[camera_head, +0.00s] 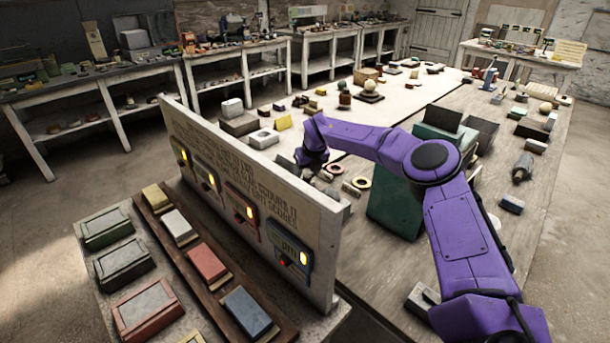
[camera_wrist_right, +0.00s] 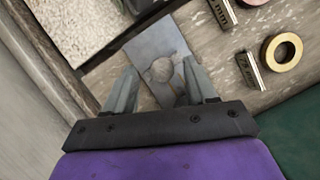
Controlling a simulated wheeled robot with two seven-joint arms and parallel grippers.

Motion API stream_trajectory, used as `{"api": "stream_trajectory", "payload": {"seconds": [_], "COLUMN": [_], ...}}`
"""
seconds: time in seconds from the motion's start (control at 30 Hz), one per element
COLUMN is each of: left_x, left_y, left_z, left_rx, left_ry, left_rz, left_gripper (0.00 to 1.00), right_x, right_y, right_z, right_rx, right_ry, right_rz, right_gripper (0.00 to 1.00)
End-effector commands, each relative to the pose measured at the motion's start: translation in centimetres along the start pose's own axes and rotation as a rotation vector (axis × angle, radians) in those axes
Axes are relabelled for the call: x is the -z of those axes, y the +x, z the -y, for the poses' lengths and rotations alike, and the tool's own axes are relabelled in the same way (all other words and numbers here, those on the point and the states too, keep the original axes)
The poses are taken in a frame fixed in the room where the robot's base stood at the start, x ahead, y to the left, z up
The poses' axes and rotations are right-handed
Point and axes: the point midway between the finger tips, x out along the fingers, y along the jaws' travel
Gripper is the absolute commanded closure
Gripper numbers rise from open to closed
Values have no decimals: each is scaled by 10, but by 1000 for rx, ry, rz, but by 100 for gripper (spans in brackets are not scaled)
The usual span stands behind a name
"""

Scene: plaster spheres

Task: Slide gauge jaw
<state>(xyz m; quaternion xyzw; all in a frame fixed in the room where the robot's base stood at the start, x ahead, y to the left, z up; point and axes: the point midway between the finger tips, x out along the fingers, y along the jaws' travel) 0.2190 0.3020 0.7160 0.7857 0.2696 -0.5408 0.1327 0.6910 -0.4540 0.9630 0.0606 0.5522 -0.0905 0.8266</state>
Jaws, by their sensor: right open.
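In the right wrist view, my right gripper (camera_wrist_right: 160,88) is open above a grey plate (camera_wrist_right: 148,48) with a pale round piece (camera_wrist_right: 163,70) on it. The plate and round piece show between and beyond the fingertips; I cannot tell whether either finger touches them. Which part is the gauge jaw is not clear. Two small marked blocks (camera_wrist_right: 250,70) and a brass ring (camera_wrist_right: 283,52) lie to the right. In the head view, my right gripper (camera_head: 311,160) is low behind the upright signboard, which partly hides what is under it. My left gripper is not in view.
The signboard (camera_head: 255,190), with lit labels, stands close to my right gripper. A green box (camera_head: 395,205) stands under my right arm. Coloured blocks and framed trays (camera_head: 105,228) lie in front of the board. The long worktable (camera_head: 560,150) holds many small items.

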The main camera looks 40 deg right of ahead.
Motion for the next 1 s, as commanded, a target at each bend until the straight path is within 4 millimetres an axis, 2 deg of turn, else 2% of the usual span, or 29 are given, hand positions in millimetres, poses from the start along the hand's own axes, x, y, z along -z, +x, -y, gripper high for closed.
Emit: {"api": "stream_trajectory", "payload": {"seconds": [0.2, 0.4, 0.53, 1.0], "left_x": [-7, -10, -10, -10], "left_y": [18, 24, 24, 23], "left_z": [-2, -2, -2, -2], "left_rx": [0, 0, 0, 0], "left_ry": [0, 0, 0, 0], "left_rz": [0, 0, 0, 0], "left_gripper": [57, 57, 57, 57], "right_x": [0, 0, 0, 0], "right_y": [-50, -83, -90, -90], "right_z": [-1, -2, -2, -2], "right_rx": [-3, -1, -1, -1], "right_ry": [-2, -4, -4, -4], "right_rz": [5, 1, 0, -1], "right_gripper": [44, 44, 44, 44]}}
